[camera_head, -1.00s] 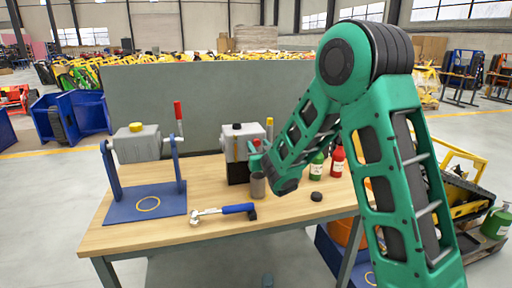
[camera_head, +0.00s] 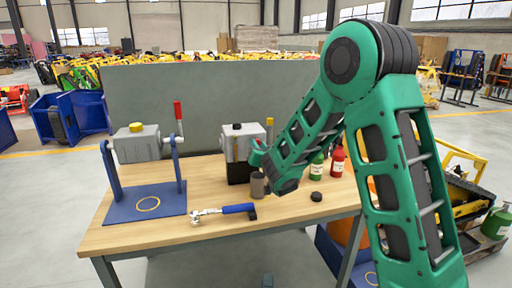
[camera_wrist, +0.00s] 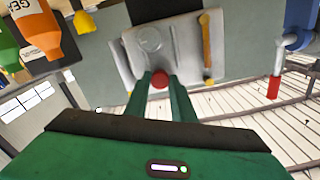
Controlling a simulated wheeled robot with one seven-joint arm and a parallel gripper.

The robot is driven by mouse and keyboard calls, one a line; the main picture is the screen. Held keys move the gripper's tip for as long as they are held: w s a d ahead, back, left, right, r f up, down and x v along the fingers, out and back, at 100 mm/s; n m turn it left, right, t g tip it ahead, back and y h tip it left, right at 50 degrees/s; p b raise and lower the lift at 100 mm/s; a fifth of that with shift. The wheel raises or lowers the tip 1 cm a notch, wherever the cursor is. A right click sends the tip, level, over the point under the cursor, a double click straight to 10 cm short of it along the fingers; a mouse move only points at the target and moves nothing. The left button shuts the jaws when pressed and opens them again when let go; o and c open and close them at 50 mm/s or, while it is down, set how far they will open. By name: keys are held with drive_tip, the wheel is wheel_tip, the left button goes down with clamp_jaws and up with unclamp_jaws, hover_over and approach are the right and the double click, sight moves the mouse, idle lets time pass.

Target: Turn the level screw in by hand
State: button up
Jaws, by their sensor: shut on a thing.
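The grey gear housing (camera_head: 238,140) stands on a black block on the bench, with a black cap on top. My gripper (camera_wrist: 160,84) is at its front face, partly hidden by my forearm in the head view. In the wrist view, its two green fingers are shut on the round red head of the level screw (camera_wrist: 160,77), which sits at the face of the housing (camera_wrist: 185,62). The screw's shank and thread are hidden, so I cannot tell how deep it sits.
A small grey cup (camera_head: 258,186) stands below my gripper. A blue-handled wrench (camera_head: 236,209) and black puck (camera_head: 316,197) lie on the bench (camera_head: 285,218). Green (camera_head: 316,169) and red (camera_head: 337,163) bottles stand right. A grey drum on a blue stand (camera_head: 146,205) is left.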

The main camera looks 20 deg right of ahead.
drive_tip(key=m, duration=0.5)
drive_tip(key=shift+m, duration=0.3)
drive_tip(key=shift+d+m, duration=0.1)
drive_tip(key=shift+m, duration=0.3)
drive_tip(key=m, duration=0.6)
drive_tip(key=shift+m, duration=1.4)
drive_tip(key=m, duration=0.9)
drive_tip(key=shift+m, duration=0.3)
